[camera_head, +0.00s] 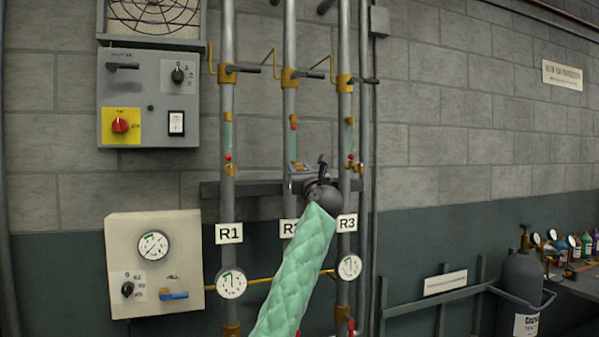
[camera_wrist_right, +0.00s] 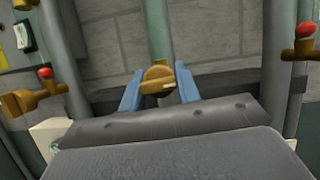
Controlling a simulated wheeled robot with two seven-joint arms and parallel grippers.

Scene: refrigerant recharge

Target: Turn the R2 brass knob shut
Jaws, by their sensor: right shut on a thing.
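The R2 brass knob (camera_wrist_right: 157,75) sits on the middle vertical pipe, seen in the right wrist view. My right gripper (camera_wrist_right: 158,86) has its two blue fingers on either side of the knob and is shut on it. In the head view my right gripper (camera_head: 301,168) is at the middle pipe, below the sight glass with the red bead. There the hand hides most of the knob. The R2 label (camera_head: 287,228) is partly covered by my green-sleeved right arm. My left gripper is not in view.
Pipe R1 (camera_head: 227,190) stands left and pipe R3 (camera_head: 345,190) close right, each with its own brass knob. Gauges (camera_head: 231,283) hang below. A grey switch box (camera_head: 150,98) and a cream gauge panel (camera_head: 154,264) are at left; a grey cylinder (camera_head: 521,283) is at right.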

